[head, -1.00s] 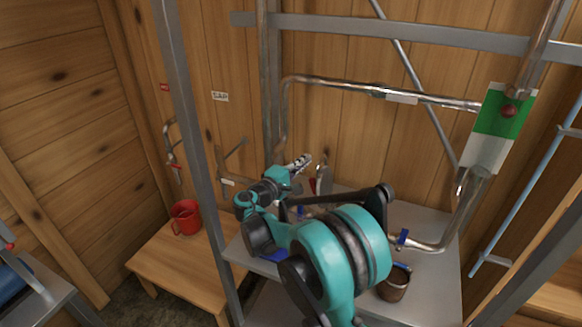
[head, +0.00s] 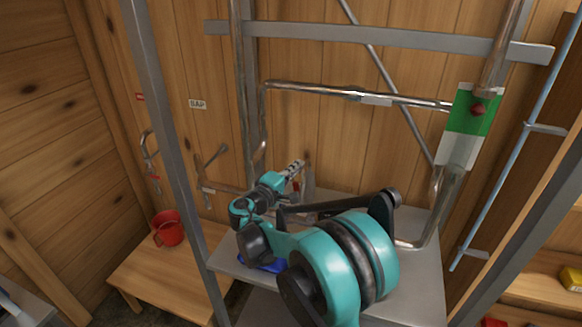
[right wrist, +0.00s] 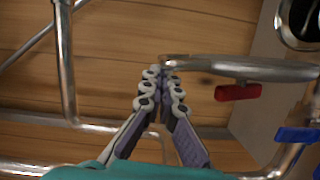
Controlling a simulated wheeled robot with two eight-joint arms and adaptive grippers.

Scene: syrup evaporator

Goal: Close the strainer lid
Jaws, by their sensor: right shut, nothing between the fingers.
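My right gripper (head: 296,168) is shut and empty, its fingertips pointing up and right in the head view. Just right of them is a small grey upright plate (head: 309,177), which looks like the raised strainer lid; I cannot tell whether they touch. A red handle (head: 296,187) shows just below the fingertips. In the right wrist view, the shut fingertips (right wrist: 161,80) are beside the end of a steel pipe (right wrist: 245,68), with the red handle under it. A steel-rimmed round opening (right wrist: 302,22) is cut off at the top right; I cannot tell whether it is the strainer. My left gripper is not in view.
A grey post (head: 172,140) stands left of my right arm. Steel pipes (head: 310,87) run behind and right of it, with a green-and-white plate (head: 465,125). A red mug (head: 168,229) stands on a wooden bench (head: 160,275). My arm hides much of the grey shelf (head: 415,290).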

